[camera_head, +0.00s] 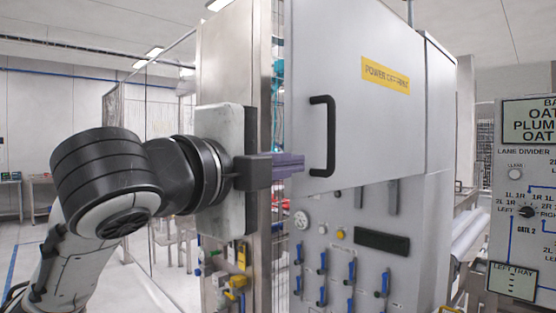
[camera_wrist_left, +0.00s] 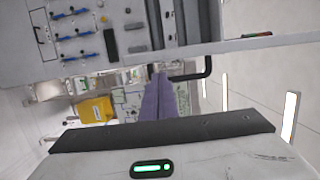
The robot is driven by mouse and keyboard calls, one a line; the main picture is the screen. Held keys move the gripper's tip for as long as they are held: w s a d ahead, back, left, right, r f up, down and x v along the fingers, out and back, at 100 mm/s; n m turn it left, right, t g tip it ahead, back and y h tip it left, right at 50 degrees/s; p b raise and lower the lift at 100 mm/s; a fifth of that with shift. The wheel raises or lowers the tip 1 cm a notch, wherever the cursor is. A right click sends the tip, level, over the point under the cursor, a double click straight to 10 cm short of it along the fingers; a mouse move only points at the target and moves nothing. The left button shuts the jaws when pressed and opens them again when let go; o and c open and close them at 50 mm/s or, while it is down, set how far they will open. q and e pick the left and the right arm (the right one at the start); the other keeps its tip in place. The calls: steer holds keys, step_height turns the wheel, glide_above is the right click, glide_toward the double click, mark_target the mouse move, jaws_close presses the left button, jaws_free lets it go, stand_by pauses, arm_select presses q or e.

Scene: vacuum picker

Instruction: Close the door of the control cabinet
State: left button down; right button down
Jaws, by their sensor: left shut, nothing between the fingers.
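The control cabinet door (camera_head: 350,60) is a grey panel with a yellow label (camera_head: 386,75) and a black bar handle (camera_head: 322,135) near its left edge. Its lower edge slants above the cabinet's switch panel (camera_head: 340,240); how far it stands open is hard to tell. My left gripper (camera_head: 288,165) is at the door's left edge, left of the handle, with its purple fingers shut and empty. Contact with the door cannot be told. In the left wrist view the shut fingers (camera_wrist_left: 160,97) point towards the cabinet, with the handle (camera_wrist_left: 207,68) to their right. My right gripper is not in view.
A steel upright (camera_head: 225,60) stands left of the cabinet, behind my left wrist. A control board (camera_head: 525,170) with knobs stands at the far right. Yellow and blue valve parts (camera_head: 238,283) sit low beside the upright. Open floor lies at the far left.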

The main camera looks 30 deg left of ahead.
arm_select(q)
steer(key=w, duration=0.5)
steer(key=shift+d+p, duration=0.35)
steer(key=shift+a, duration=0.1)
